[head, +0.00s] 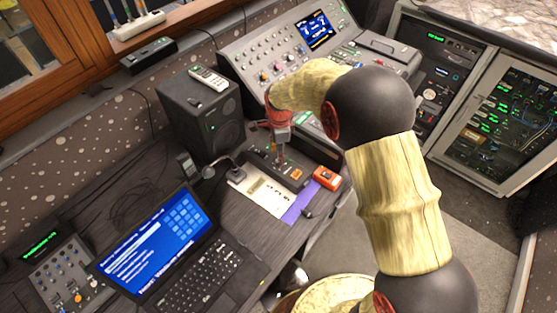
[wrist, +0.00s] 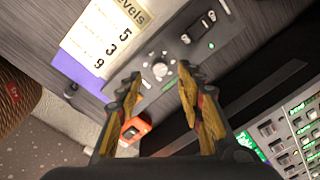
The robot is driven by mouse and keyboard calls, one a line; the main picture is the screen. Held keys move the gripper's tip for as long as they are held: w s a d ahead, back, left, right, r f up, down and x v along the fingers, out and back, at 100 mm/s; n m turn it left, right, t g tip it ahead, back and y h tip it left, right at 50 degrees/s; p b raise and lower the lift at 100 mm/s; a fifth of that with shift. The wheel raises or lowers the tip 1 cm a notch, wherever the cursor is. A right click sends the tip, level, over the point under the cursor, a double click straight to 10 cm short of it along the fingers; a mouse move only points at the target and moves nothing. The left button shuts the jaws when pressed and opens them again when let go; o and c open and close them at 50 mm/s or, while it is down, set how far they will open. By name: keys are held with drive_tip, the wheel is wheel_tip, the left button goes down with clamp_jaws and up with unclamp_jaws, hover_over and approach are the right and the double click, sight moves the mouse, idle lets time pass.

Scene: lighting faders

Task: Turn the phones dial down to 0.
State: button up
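A round pale knob (wrist: 160,70) with a ring of marks around it sits on a dark control box (wrist: 183,52). It looks like the phones dial, but its label is too small to read. My gripper (wrist: 159,79) is open, with its two fingers apart on either side of the knob in the wrist view. Nothing is held, and I cannot tell whether the fingertips touch the knob. In the head view my gripper (head: 281,158) points down over the same box (head: 262,163), and the knob is mostly hidden there.
A "Levels" card (wrist: 100,35) reading 5, 3, 9 lies beside the box on a purple sheet (wrist: 78,72). An orange object (head: 327,178) lies close to the box. A speaker (head: 203,115), a laptop (head: 170,255) and a large mixing console (head: 275,62) stand around it.

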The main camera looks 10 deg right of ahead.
wheel_tip(320, 180, down, 5)
drive_tip(key=shift+w+r+b, duration=0.1)
drive_tip(key=shift+r+b, duration=0.1)
drive_tip(key=shift+b, duration=0.3)
drive_tip(key=shift+c, duration=0.5)
drive_tip(key=c, duration=0.8)
clamp_jaws()
